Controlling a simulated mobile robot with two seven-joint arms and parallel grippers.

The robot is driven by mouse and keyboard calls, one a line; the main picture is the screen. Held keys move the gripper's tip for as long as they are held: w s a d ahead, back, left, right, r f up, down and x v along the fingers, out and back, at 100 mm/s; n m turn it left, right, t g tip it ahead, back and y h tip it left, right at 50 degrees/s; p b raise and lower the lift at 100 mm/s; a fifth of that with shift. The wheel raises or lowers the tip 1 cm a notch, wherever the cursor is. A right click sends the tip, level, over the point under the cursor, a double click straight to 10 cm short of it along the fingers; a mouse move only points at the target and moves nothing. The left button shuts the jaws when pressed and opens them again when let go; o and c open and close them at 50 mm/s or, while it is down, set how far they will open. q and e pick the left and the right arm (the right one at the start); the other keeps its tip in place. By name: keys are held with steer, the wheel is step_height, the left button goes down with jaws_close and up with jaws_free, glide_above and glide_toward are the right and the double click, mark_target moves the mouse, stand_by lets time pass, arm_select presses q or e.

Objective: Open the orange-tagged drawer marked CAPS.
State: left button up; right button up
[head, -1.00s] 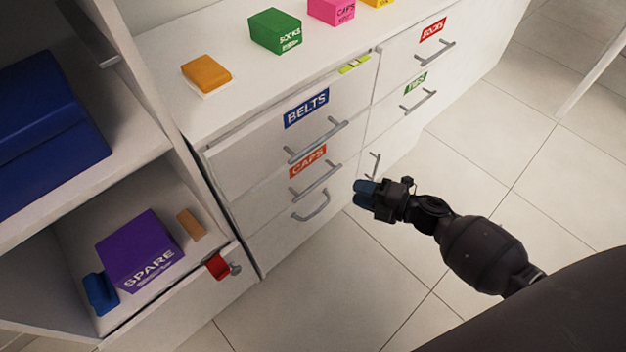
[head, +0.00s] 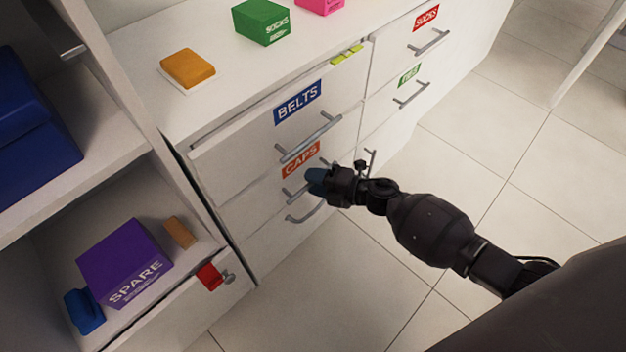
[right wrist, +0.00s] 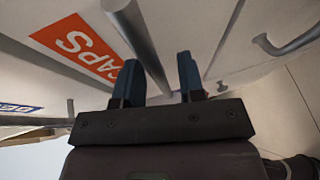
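The CAPS drawer (head: 262,196) carries an orange tag (head: 301,160) and sits below the BELTS drawer. It looks closed. Its grey bar handle (head: 293,192) is partly hidden behind my right gripper (head: 315,181) in the head view. In the right wrist view the orange CAPS tag (right wrist: 77,47) is at the upper left. There the right gripper (right wrist: 160,78) has its two dark fingers apart, with the CAPS handle (right wrist: 136,35) running between them, nearer the left finger. I cannot tell whether the fingers touch it. My left gripper is out of view.
The BELTS handle (head: 310,138) is just above, and another handle (head: 306,213) just below. A shelf with a purple SPARE box (head: 125,262) is at left. The floor (head: 400,265) is clear.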

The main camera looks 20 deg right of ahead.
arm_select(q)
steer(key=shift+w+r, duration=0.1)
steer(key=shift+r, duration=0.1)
arm_select(e)
steer(key=shift+w+a, duration=0.15)
steer(key=c, duration=0.7)
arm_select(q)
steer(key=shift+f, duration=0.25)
arm_select(e)
jaws_close()
arm_select(q)
steer(key=p, duration=0.1)
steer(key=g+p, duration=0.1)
steer(key=p, duration=0.1)
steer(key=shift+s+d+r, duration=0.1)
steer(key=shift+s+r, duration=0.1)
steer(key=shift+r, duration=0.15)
arm_select(e)
steer(key=s+d, duration=0.4)
steer(key=s, duration=0.9)
steer(key=s+d, duration=0.5)
steer(key=s, duration=0.8)
steer(key=shift+s+d, duration=0.15)
steer(key=shift+d, duration=0.15)
